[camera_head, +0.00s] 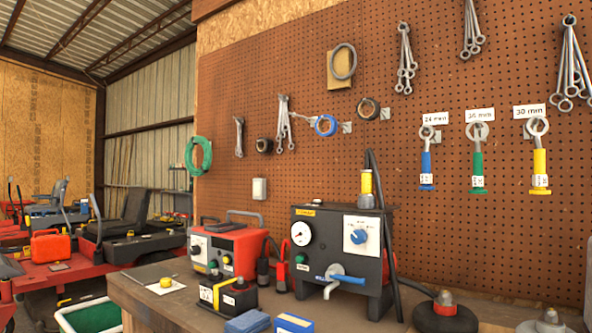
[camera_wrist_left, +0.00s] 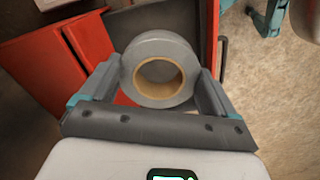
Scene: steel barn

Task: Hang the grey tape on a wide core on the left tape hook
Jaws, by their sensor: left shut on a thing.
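The grey tape (camera_wrist_left: 143,52) has a wide tan core (camera_wrist_left: 178,88) and shows in the left wrist view. My left gripper (camera_wrist_left: 160,75) is shut on it, one finger on each side, with its open hole facing the camera. Neither gripper shows in the head view. On the pegboard (camera_head: 290,75), a dark roll (camera_head: 265,145), a blue roll (camera_head: 325,125) and a brown-grey roll (camera_head: 367,108) hang in a row. Small metal plates show beside the blue roll (camera_head: 347,127) and the brown-grey roll (camera_head: 385,113). I cannot tell which is the left tape hook.
Below the pegboard is a bench (camera_head: 130,290) with a red power unit (camera_head: 228,247) and a black gauge box (camera_head: 340,250). Wrenches, a green coil (camera_head: 198,155) and coloured-handled tools hang around the rolls. In the left wrist view, red panels (camera_wrist_left: 40,70) lie close beside the gripper.

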